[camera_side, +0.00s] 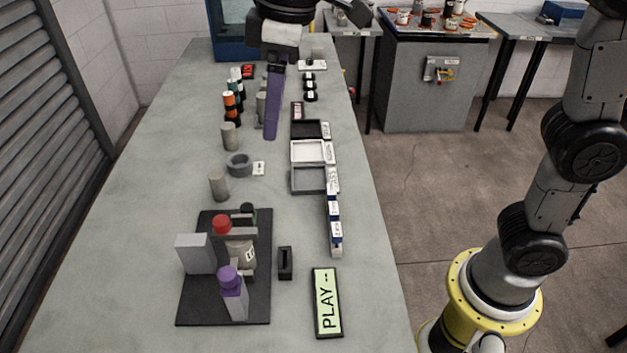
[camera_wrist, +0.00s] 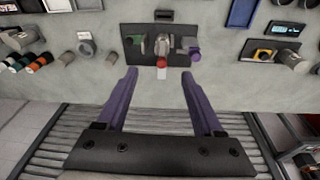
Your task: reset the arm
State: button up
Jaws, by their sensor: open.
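My gripper (camera_side: 271,132) hangs from the top of the side view, over the far half of the long grey table (camera_side: 150,215). One long purple finger shows there, pointing down; the other is hidden or lined up behind it. In the wrist view my gripper (camera_wrist: 158,73) has its two purple fingers spread wide, with nothing between them. Beyond the fingertips a dark base plate with a red-topped part (camera_wrist: 161,62) and a purple-capped part (camera_wrist: 194,53) stands apart from them. My lower arm links show at the right of the side view.
The black plate (camera_side: 195,310) with blocks and capped parts lies at the near end. Beside it are a black slotted block (camera_side: 285,262) and a green "PLAY --" display (camera_side: 327,302). Trays (camera_side: 308,180) line the right edge; small cylinders (camera_side: 229,137) stand left. The near left table is clear.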

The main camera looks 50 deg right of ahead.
jog(key=s+d+m+t, duration=0.1)
jog(key=s+d+m, duration=0.1)
jog(key=s+d, duration=0.4)
jog(key=s+d+m+t, duration=0.1)
jog(key=s+d+m, duration=0.15)
jog(key=d, duration=0.55)
jog(key=s+d+f+m+t+h, duration=0.1)
jog(key=s+d+f+m, duration=0.2)
jog(key=s+f, duration=0.7)
jog(key=shift+d+m+t, duration=0.35)
jog(key=shift+d+t, duration=0.05)
jog(key=shift+d, duration=0.4)
jog(key=shift+r, duration=0.1)
